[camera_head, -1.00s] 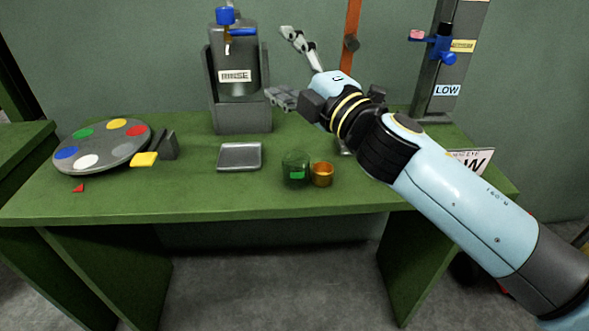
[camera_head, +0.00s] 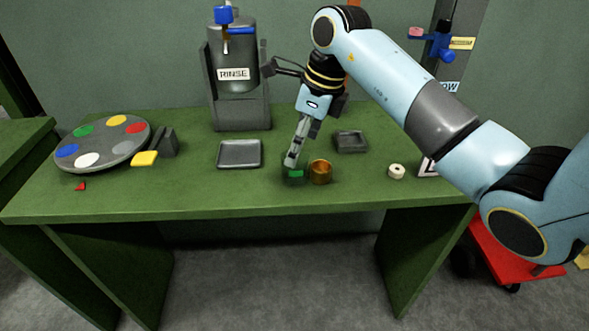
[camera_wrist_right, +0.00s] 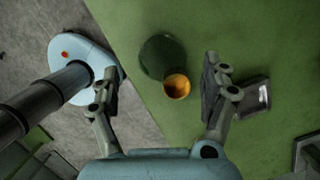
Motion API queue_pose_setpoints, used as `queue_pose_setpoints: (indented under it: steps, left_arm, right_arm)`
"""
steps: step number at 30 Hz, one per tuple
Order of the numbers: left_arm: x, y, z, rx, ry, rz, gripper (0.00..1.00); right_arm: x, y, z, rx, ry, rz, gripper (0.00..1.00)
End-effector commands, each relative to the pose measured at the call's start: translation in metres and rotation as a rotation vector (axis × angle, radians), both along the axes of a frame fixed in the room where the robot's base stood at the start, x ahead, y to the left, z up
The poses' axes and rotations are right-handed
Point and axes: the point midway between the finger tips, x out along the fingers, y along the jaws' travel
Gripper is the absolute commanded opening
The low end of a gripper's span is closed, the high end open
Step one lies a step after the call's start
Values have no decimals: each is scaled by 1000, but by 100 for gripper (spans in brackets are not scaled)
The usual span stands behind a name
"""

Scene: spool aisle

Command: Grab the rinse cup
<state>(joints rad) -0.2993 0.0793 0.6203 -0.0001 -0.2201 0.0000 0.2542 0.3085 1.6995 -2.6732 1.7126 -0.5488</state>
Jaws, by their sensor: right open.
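A dark green cup (camera_wrist_right: 162,56) and a smaller amber cup (camera_wrist_right: 177,86) stand side by side; which is the rinse cup I cannot tell. In the head view the green cup (camera_head: 295,174) is mostly hidden behind a finger, and the amber cup (camera_head: 320,173) is to its right, near the table's front edge. My right gripper (camera_head: 279,119) is wide open and empty above them. In the right wrist view both cups show between its spread fingers (camera_wrist_right: 161,66), with no visible contact. My left gripper is not in view.
A grey tray (camera_head: 239,165) lies left of the cups, a smaller dark tray (camera_head: 351,149) behind right, and a white ring (camera_head: 396,172) farther right. A RINSE dispenser (camera_head: 233,90) stands behind. A paint palette (camera_head: 97,161) is at left. The front middle-left table is clear.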

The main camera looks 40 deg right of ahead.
Motion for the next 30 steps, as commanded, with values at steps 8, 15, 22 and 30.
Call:
queue_pose_setpoints:
  steps: [8, 15, 22, 30]
  left_arm:
    - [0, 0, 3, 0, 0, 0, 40]
    - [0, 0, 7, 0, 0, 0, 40]
    - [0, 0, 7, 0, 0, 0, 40]
    - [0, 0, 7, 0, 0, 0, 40]
  right_arm:
    - [4, 3, -27, 2, 3, 0, 80]
    - [11, 4, -62, 3, 0, 0, 80]
    - [13, 5, -69, 3, -3, 0, 80]
    - [12, 5, -69, 3, -2, 0, 55]
